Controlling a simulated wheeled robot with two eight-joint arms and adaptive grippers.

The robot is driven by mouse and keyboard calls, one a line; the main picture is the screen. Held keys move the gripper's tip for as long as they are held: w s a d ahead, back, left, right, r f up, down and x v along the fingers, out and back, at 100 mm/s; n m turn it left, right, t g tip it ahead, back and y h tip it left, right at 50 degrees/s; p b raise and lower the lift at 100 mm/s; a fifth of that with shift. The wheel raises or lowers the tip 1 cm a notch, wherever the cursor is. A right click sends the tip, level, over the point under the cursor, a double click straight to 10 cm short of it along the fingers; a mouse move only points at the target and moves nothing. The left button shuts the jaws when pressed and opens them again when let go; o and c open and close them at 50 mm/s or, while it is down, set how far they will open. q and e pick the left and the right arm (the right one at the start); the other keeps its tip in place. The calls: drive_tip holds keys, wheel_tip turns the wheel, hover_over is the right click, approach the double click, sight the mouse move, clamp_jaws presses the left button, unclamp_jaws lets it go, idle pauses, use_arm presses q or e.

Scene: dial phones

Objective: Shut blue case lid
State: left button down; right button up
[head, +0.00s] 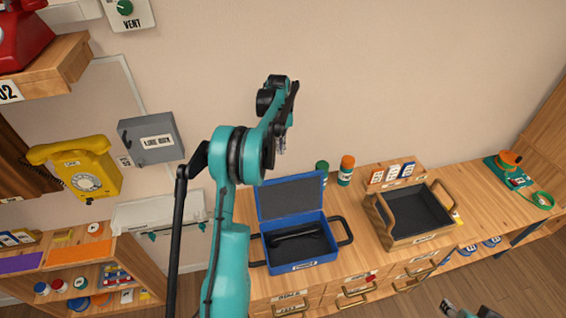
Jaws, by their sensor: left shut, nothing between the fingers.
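The blue case (300,266) sits on the wooden worktop with its lid (291,197) raised and leaning back toward the wall. A black object like a handset (298,232) lies inside on dark lining. My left gripper (281,147) is shut and empty. In the head view it shows above the lid, in front of the wall, with no visible contact with the lid. My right gripper (451,309) is at the bottom edge, partly cut off, and its jaws cannot be made out.
A wooden tray (372,212) with raised handles stands right of the case. An orange-capped bottle (346,171) and a green-capped bottle (322,168) stand behind. A yellow phone (82,168) and grey box (151,138) are on the left wall. Bare worktop lies between case and tray.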

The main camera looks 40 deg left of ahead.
use_arm(q)
wheel_tip(320, 180, down, 10)
drive_tip(key=b, duration=0.1)
drive_tip(key=s+d, duration=0.1)
drive_tip(key=s+d+r, duration=0.1)
drive_tip(key=d+r, duration=0.1)
drive_tip(key=shift+s+d, duration=0.25)
drive_tip(key=shift+s, duration=0.15)
drive_tip(key=shift+f, duration=0.1)
drive_tip(key=shift+s+d, duration=0.1)
